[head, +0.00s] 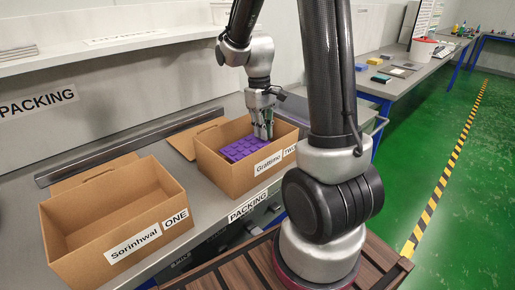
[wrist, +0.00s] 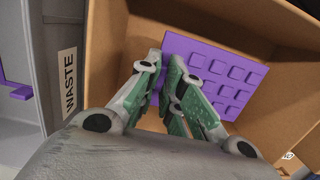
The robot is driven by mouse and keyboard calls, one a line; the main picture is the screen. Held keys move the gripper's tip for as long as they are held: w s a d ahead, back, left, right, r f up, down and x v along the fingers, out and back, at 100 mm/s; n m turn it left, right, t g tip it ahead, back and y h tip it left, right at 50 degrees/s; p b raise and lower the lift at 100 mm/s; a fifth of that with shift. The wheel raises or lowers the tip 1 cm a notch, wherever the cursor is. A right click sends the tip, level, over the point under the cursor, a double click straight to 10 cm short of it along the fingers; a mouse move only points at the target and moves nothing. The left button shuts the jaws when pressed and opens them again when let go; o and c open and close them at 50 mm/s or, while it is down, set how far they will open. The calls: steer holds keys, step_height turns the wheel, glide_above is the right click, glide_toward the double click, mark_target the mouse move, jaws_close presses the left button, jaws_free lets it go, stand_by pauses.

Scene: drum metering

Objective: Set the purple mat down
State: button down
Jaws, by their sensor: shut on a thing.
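The purple mat (head: 240,149) is a flat sheet with raised squares. It is in the open cardboard box labelled "Grattimo TWO" (head: 228,176), near the level of the rim. My gripper (head: 263,133) reaches down into this box at the mat's right side in the head view. In the wrist view my gripper (wrist: 165,95) is shut on the near left edge of the mat (wrist: 225,78), and the mat spreads out beyond the fingers. I cannot tell whether the mat touches the box floor; its underside is hidden.
An open, empty-looking box labelled "Sorinhwal ONE" (head: 118,215) stands to the left on the packing bench (head: 205,217). A "WASTE" label (wrist: 69,82) and a purple piece (wrist: 14,86) show at the wrist view's left. The box walls surround my gripper closely.

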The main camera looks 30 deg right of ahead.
mark_target(263, 144)
step_height(263, 144, down, 6)
steer(key=shift+r, duration=0.25)
steer(key=c, duration=1.6)
jaws_free()
steer(key=shift+o, duration=0.2)
